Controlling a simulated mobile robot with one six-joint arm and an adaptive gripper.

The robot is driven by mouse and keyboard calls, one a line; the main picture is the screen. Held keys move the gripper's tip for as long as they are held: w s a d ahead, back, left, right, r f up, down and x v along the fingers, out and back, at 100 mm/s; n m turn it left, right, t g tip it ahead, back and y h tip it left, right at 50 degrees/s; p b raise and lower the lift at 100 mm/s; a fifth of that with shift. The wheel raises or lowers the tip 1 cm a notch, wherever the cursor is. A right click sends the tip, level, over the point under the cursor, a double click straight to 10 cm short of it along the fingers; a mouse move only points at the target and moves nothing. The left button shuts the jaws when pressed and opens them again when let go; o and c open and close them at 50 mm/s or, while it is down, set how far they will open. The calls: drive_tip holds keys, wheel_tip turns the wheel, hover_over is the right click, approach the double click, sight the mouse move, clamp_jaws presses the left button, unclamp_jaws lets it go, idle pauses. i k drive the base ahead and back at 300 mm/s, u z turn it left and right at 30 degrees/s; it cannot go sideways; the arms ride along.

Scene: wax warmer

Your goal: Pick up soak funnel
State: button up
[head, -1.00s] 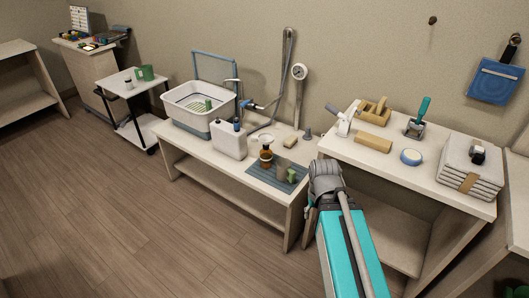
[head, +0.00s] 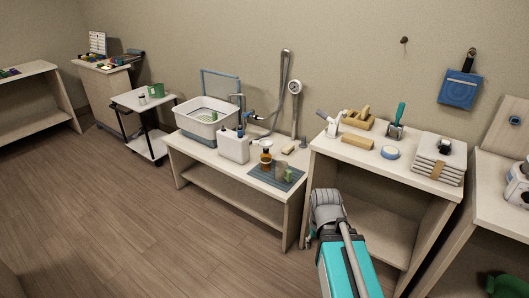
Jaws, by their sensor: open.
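A small grey cone (head: 303,143), which looks like an upturned funnel, stands at the back right of the low bench (head: 230,178), near the taller table. A brown bottle (head: 265,159) with a pale top stands on the same bench; whether that top is a separate piece is too small to tell. My gripper (head: 309,238) shows only in part beside my wrist, low in front of the taller table. It is open, empty as far as I can see, and well apart from the cone. Most of its fingers are hidden by my arm.
The low bench also holds a white basin (head: 203,121), a white jug (head: 233,147), a beige block (head: 288,149) and a dark mat (head: 267,176) with small cups. The taller table (head: 425,184) carries tools and folded towels (head: 437,160). Floor in front is clear.

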sight(266, 143)
drive_tip(key=u, duration=0.3)
drive_tip(key=i, duration=0.5)
drive_tip(key=u, duration=0.55)
drive_tip(key=i, duration=1.5)
drive_tip(key=z, duration=0.85)
